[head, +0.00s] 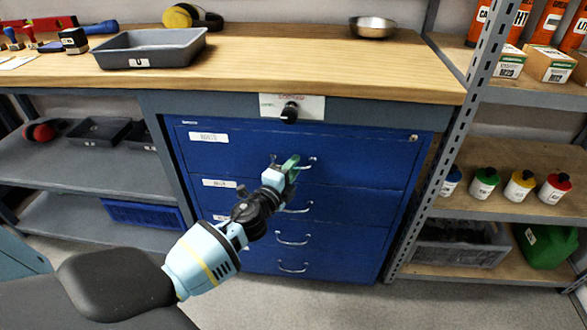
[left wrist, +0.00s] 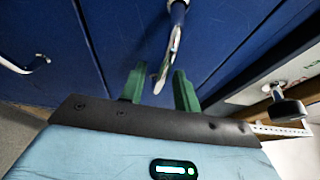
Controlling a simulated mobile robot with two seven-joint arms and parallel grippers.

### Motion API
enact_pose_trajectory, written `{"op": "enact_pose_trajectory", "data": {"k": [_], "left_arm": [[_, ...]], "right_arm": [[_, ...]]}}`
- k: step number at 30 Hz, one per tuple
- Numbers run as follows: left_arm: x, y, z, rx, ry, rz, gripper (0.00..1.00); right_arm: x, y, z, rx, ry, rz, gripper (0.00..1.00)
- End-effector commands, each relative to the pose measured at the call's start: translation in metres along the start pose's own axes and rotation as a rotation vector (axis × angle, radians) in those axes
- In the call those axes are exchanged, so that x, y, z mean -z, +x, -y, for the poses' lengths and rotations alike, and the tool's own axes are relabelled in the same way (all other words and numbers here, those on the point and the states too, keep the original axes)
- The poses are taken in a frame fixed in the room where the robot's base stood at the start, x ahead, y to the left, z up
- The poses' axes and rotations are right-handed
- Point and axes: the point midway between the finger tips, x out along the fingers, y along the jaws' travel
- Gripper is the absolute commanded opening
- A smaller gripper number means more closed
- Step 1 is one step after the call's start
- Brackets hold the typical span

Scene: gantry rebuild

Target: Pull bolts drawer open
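The blue cabinet's top drawer (head: 250,150) looks shut, flush with the drawers below. Its white label (head: 209,137) is too blurred to read surely, but it may be the bolts one. Its metal handle (head: 309,163) is right at my left gripper (head: 291,166). In the left wrist view, the green fingers (left wrist: 160,88) stand apart, with the curved handle (left wrist: 174,45) reaching down between them. I see a gap beside the handle, so the fingers do not look clamped on it. My right gripper is in neither view.
Lower drawers with similar handles (head: 293,239) sit below. A wooden worktop (head: 300,65) overhangs the cabinet, with a black knob (head: 290,112) under its edge. A metal shelf post (head: 440,165) stands close on the right. The floor in front (head: 330,305) is clear.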

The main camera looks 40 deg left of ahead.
Motion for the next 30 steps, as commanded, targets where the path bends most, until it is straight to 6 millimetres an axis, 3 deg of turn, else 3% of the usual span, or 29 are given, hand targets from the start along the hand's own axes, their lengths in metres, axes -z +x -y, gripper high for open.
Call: {"op": "enact_pose_trajectory", "data": {"k": [11,19,30], "left_arm": [[-0.0001,0.0053,0.0003,0.0,0.0,0.0,0.32],[0.0,0.0051,0.0002,0.0,0.0,0.0,0.0],[0.0006,0.004,0.0,0.0,-0.001,-0.001,0.0]], "right_arm": [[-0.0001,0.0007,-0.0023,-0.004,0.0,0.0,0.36],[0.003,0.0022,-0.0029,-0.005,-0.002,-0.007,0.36],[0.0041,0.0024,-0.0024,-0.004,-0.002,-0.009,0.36]]}}
